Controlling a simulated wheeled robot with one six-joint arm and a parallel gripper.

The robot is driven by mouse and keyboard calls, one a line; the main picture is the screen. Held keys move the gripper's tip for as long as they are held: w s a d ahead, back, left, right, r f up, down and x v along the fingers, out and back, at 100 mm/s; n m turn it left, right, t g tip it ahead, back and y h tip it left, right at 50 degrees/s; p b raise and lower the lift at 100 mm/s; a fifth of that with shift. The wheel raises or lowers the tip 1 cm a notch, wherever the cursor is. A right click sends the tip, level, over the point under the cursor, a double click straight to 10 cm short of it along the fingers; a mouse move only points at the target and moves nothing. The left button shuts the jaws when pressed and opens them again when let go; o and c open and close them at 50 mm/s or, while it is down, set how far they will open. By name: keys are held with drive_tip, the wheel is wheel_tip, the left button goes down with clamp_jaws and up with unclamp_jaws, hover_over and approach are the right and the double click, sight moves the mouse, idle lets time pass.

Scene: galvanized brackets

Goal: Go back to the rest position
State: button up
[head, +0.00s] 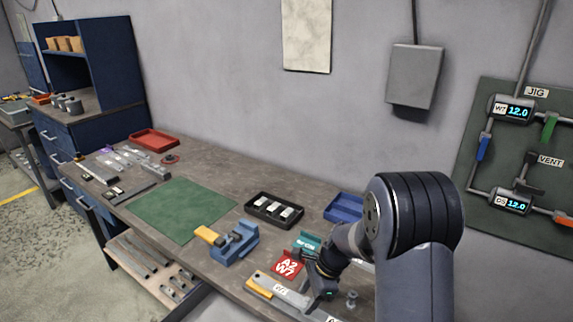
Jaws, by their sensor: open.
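My arm reaches in from the lower right of the head view, over the right end of the workbench (190,160). My gripper (322,292) is at the front part of the bench, just right of a red card marked A2 W7 (287,265). It is open, and I see nothing held in it. The fingers are small and dark here, and my arm hides part of the bench behind them. A black tray (252,206) holds pale metal pieces, perhaps brackets, beyond the gripper to the left.
A blue and yellow vise-like fixture (240,241) stands left of the gripper. A teal block (309,240) and a blue tray (343,208) are close to my arm. The green mat (180,209) is bare. A jig panel (520,150) hangs on the right wall.

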drive_tip(key=n, duration=0.2)
drive_tip(key=n+g, duration=0.1)
drive_tip(key=n, duration=0.1)
drive_tip(key=shift+n+g+h, duration=0.3)
drive_tip(key=shift+n, duration=0.1)
drive_tip(key=n+g+h, duration=0.1)
drive_tip(key=n, duration=0.3)
drive_tip(key=shift+n, duration=0.4)
drive_tip(key=shift+m, duration=0.6)
drive_tip(key=shift+s, duration=0.1)
